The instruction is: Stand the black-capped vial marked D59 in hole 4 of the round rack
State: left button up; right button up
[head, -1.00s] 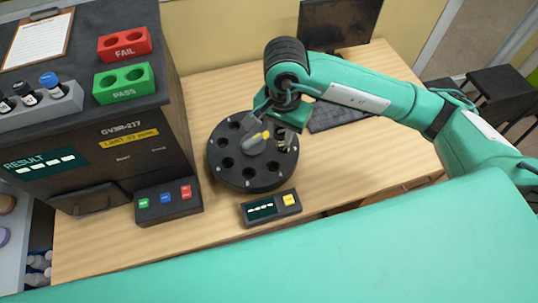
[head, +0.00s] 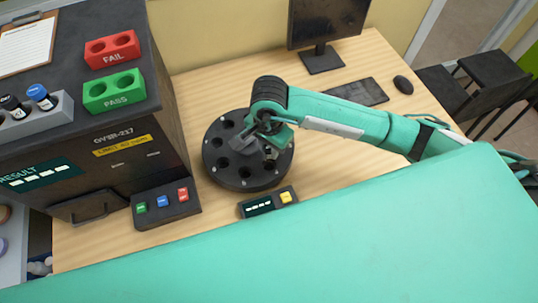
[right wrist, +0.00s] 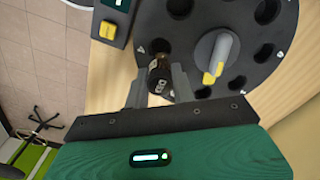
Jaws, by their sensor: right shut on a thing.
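The round black rack (head: 222,172) lies on the wooden table, with a ring of holes and a grey central knob with a yellow tip. It also shows in the right wrist view (right wrist: 160,20). My right gripper (right wrist: 160,84) is shut on a small dark vial (right wrist: 159,76) whose pale label seems to read D59. The vial is at the rack's rim side, over or in a hole; I cannot tell how deep. In the head view my right gripper (head: 268,152) is over the rack's right part and largely hides the vial. My left gripper is not in view.
A small display box with a yellow button (head: 268,202) stands in front of the rack. The analyser (head: 120,150) and its button panel (head: 166,205) are on the left. A keyboard (head: 357,92), monitor and mouse are at the back right.

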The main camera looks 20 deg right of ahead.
aim_at(269, 160)
notch_tip(269, 160, down, 2)
jog(key=shift+f, duration=0.2)
notch_tip(269, 160, down, 3)
jog(key=shift+f+p, duration=0.15)
jog(key=shift+p, duration=0.4)
jog(key=shift+f, duration=0.35)
jog(key=shift+f, duration=0.1)
jog(key=shift+f, duration=0.15)
jog(key=o, duration=1)
